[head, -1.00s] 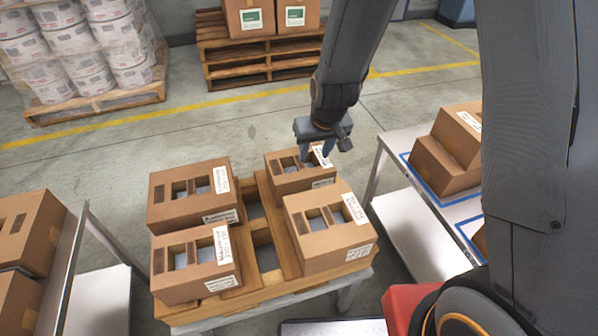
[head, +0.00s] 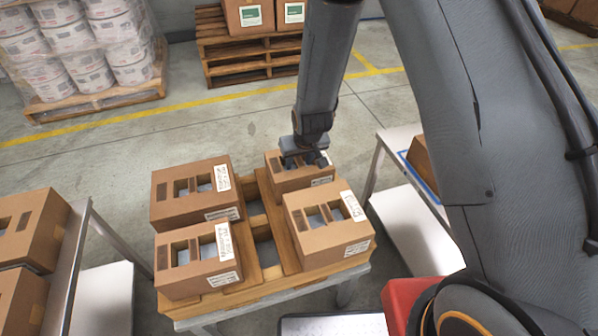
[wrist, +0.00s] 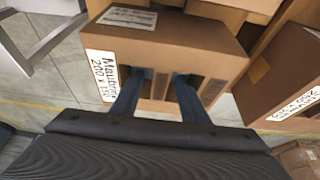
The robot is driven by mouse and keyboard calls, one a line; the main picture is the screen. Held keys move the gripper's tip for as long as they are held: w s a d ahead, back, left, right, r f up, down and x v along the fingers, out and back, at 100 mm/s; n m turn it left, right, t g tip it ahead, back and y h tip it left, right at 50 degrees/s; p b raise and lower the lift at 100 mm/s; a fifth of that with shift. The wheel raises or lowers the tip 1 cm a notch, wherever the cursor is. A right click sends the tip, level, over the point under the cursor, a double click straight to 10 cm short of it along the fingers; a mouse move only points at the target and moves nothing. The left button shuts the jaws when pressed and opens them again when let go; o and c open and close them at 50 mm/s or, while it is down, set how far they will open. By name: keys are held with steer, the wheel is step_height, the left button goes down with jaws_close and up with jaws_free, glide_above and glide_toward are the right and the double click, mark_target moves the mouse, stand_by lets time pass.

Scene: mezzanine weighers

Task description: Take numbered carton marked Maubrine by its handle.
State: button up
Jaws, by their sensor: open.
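The Maubrine carton (wrist: 190,42) is brown, with a white label reading "Maubrine" in the wrist view. In the head view this carton (head: 283,184) sits at the back right of the wooden pallet. My gripper (head: 304,160) is directly over it, hiding much of its top. In the wrist view my gripper (wrist: 157,80) is open. Its two fingers point at the slotted openings, one on each side of the middle strip that forms the handle. The fingertips reach the openings; how deep they go, and whether they touch the strip, I cannot tell.
Several similar slotted cartons share the pallet (head: 285,235): one close in front (head: 330,245), two at left (head: 190,215) (head: 175,285). Side tables stand left (head: 72,250) and right (head: 410,205). Open floor lies behind the pallet.

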steer(key=shift+w+f, duration=0.1)
steer(key=shift+f, duration=0.2)
jaws_close()
stand_by(1.3)
